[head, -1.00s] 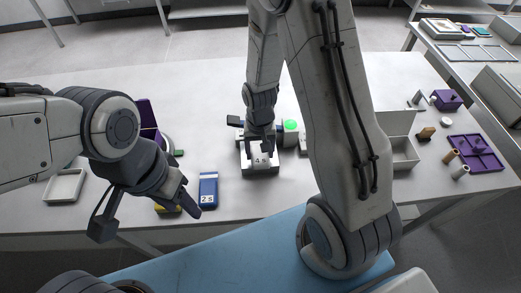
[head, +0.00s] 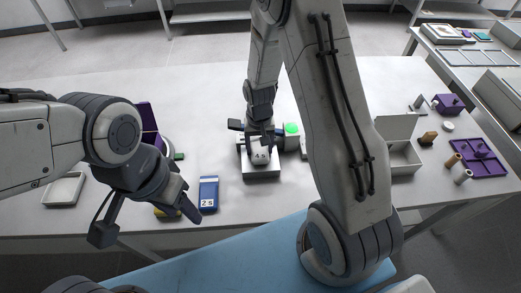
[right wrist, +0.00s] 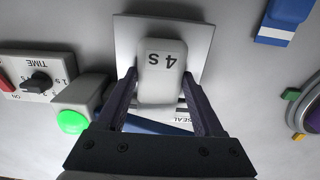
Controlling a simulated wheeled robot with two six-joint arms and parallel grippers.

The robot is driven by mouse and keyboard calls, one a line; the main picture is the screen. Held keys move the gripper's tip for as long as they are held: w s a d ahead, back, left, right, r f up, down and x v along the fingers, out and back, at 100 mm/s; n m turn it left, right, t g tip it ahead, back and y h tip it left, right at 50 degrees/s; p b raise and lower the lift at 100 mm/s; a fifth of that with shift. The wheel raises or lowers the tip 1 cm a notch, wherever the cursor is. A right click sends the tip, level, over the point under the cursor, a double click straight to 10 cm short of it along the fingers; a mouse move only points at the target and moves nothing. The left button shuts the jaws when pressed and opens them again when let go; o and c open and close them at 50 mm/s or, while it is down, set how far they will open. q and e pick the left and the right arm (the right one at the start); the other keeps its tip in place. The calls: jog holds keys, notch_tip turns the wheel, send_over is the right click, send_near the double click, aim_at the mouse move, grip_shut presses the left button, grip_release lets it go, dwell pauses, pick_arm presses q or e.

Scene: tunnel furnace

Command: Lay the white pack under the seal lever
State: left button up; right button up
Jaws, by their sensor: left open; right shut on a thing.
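The white pack (head: 260,156), marked "4 s", is between the fingers of my right gripper (head: 262,143), which is shut on it. In the right wrist view the pack (right wrist: 161,75) lies over the pale plate (right wrist: 125,32) of the sealer; I cannot tell whether it touches. A "SEAL" label (right wrist: 187,119) and a blue bar (right wrist: 150,126), perhaps the seal lever, show between the fingers near the gripper body, which partly hides them. My left gripper (head: 190,207) is open and empty near the table's front edge.
A green button (right wrist: 72,121) and a TIME dial box (right wrist: 38,80) stand beside the sealer. A blue pack (head: 208,193) marked "2 s" lies left of it, near my left gripper. A white tray (head: 65,190) is at the left, an open box (head: 405,160) at the right.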

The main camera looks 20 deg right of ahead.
jog(key=shift+w, duration=0.2)
dwell(0.6)
jog(key=o, duration=1.4)
jog(key=shift+r+p, duration=2.95)
jog(key=shift+r, duration=0.5)
